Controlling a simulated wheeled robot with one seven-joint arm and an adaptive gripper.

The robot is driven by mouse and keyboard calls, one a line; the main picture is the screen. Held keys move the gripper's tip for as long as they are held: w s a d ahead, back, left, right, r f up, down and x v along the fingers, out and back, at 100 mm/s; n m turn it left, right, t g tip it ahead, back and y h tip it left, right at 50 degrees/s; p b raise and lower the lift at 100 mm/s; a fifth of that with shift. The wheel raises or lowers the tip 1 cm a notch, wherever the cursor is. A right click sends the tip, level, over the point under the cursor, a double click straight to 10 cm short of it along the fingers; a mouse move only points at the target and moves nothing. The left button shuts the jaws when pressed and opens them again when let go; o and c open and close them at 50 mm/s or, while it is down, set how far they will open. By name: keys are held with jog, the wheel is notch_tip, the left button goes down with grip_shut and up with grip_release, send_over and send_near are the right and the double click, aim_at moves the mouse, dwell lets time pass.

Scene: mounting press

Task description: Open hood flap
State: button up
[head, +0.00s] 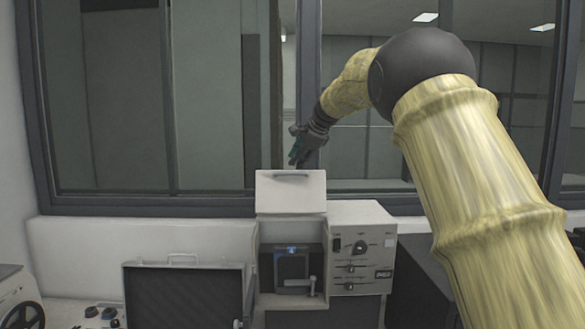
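The mounting press is a light grey unit in the lower middle of the head view. Its hood flap (290,200) is a pale panel at the top, with a dark bar handle (291,176) along its upper edge. Below the panel the front is uncovered and a dark chamber (291,266) with a small blue light shows. My gripper (297,158) points down just above the handle, with no clear contact. Its fingers are small and dark, so their opening cannot be judged. Nothing is seen held.
A control box (361,245) with knobs adjoins the press on the right. An open case (184,290) with a dark lid lining stands to the left. Windows with grey frames rise behind. My arm fills the right side. A machine with a wheel (20,312) sits at lower left.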

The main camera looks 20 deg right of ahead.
jog(key=v, duration=0.5)
dwell(0.4)
